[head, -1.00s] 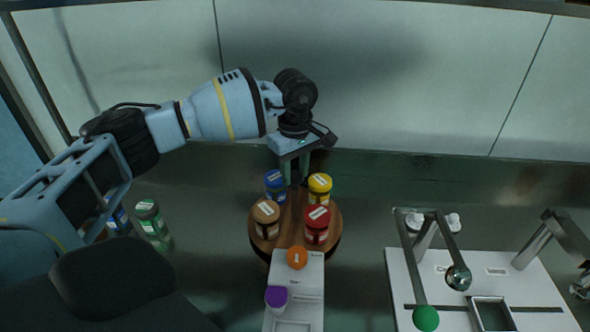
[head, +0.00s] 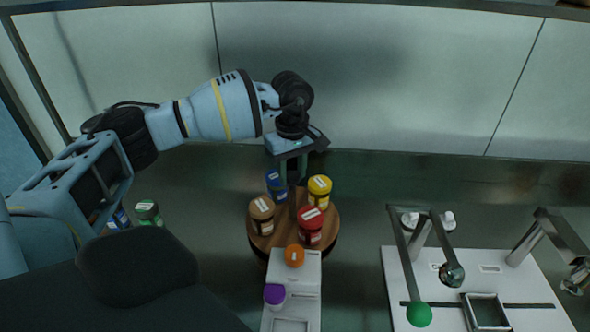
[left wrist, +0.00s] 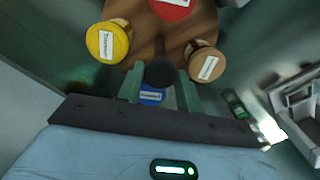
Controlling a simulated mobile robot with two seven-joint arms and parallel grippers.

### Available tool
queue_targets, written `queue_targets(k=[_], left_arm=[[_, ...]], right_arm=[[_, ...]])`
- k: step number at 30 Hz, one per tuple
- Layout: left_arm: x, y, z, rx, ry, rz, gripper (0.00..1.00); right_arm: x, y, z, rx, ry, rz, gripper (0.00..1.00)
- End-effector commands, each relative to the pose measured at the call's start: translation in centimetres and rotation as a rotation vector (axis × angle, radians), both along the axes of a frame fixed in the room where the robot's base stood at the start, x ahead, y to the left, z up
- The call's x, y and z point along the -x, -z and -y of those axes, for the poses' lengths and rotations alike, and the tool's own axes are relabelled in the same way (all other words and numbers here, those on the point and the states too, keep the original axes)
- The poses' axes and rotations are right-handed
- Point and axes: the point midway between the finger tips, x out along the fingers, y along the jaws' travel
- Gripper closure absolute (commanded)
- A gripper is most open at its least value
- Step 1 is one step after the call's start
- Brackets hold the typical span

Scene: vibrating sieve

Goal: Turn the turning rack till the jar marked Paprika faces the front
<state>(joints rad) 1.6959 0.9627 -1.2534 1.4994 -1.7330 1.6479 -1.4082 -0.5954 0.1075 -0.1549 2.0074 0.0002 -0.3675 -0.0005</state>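The turning rack (head: 286,238) is a round wooden tray with a dark centre post (head: 292,205). It carries a blue-lidded jar (head: 276,181) back left, a yellow-lidded jar (head: 319,187) back right, a brown-lidded jar (head: 262,208) front left and a red-lidded jar (head: 311,218) front right. The lid labels are too small to read, so I cannot tell which is Paprika. My left gripper (head: 293,167) points down at the rack's back. In the left wrist view its fingers (left wrist: 159,92) are spread, with the dark post knob (left wrist: 160,72) and blue lid (left wrist: 151,97) showing between them. My right gripper is out of view.
A white stand (head: 309,268) with an orange-lidded jar (head: 294,256) and a purple-lidded jar (head: 274,294) is just in front of the rack. A white panel (head: 530,290) with metal arms and a green ball (head: 419,314) is at right. A green-lidded jar (head: 148,211) stands left.

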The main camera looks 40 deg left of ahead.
Motion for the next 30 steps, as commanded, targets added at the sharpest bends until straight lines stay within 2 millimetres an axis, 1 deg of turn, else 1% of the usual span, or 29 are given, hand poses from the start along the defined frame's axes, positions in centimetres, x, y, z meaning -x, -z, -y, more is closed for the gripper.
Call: queue_targets(k=[1,4,5,14,17,24,27,30], left_arm=[[0.0,0.1,0.1,0.000,0.001,-0.001,0.58],[0.0,0.0,0.1,0.000,0.001,-0.001,0.45],[0.0,0.0,0.1,0.000,0.001,-0.001,0.43],[0.0,-0.2,0.0,0.000,0.000,0.001,0.43],[-0.1,-1.1,0.1,0.000,0.000,0.003,0.43],[-0.1,-4.9,0.1,0.001,0.000,0.003,0.43],[-0.1,-6.2,0.1,0.001,0.000,0.002,0.43],[0.0,-7.2,0.0,0.000,0.000,0.001,0.43]], right_arm=[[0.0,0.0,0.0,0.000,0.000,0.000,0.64],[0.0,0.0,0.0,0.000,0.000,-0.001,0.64],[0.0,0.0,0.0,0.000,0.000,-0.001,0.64],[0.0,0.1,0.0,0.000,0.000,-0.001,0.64],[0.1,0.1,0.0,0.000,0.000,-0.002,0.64],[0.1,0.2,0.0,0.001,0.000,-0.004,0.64],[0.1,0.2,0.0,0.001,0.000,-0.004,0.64],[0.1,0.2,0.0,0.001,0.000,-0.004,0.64]])
